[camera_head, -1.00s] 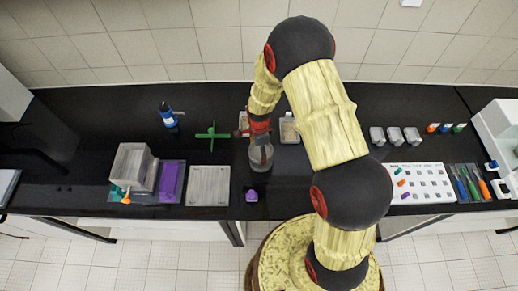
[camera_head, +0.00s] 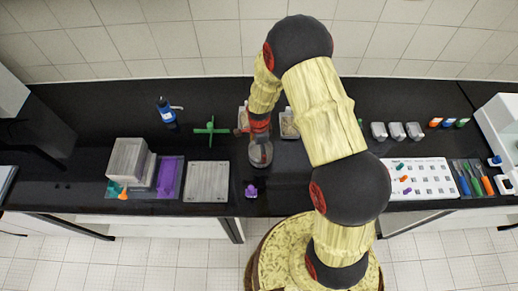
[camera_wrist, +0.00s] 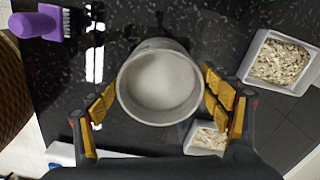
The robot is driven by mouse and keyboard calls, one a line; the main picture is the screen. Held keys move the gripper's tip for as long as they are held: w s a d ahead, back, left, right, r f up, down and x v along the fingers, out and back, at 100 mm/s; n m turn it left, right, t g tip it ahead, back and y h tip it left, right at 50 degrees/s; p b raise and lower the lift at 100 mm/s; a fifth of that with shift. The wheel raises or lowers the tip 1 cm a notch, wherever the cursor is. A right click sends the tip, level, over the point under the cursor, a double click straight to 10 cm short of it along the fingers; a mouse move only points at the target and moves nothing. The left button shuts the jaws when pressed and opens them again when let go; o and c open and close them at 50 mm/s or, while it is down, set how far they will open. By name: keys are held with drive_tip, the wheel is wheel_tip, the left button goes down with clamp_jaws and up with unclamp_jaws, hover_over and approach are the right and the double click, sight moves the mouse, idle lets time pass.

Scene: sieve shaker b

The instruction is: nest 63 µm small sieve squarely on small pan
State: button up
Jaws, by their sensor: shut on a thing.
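A round, pale grey metal vessel (camera_wrist: 158,82), which looks like the small sieve, sits between the fingers of my gripper (camera_wrist: 160,98) in the wrist view. The yellow finger pads press on its left and right sides, so my gripper is shut on it. Its inside looks plain and light; no size mark can be read. In the head view, the vessel (camera_head: 261,155) shows below my gripper over the black bench, left of my arm. I cannot tell whether it touches anything beneath. The small pan cannot be made out apart from it and may be hidden underneath.
A purple-handled brush (camera_wrist: 38,24) lies near the bench's front edge. Sample trays (camera_wrist: 284,62) stand behind the vessel. A green cross-shaped thing (camera_head: 211,131), a flat grey plate (camera_head: 207,182) and a pale box (camera_head: 127,160) are to the left. A white board (camera_head: 425,178) is at right.

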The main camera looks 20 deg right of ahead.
drive_tip(key=shift+f+b, duration=0.65)
drive_tip(key=shift+b, duration=0.05)
idle(0.9)
drive_tip(key=o, duration=1.2)
drive_tip(key=shift+o, duration=0.8)
drive_tip(key=shift+r, duration=0.15)
drive_tip(key=shift+r+p, duration=1.95)
drive_tip(key=shift+r, duration=1.45)
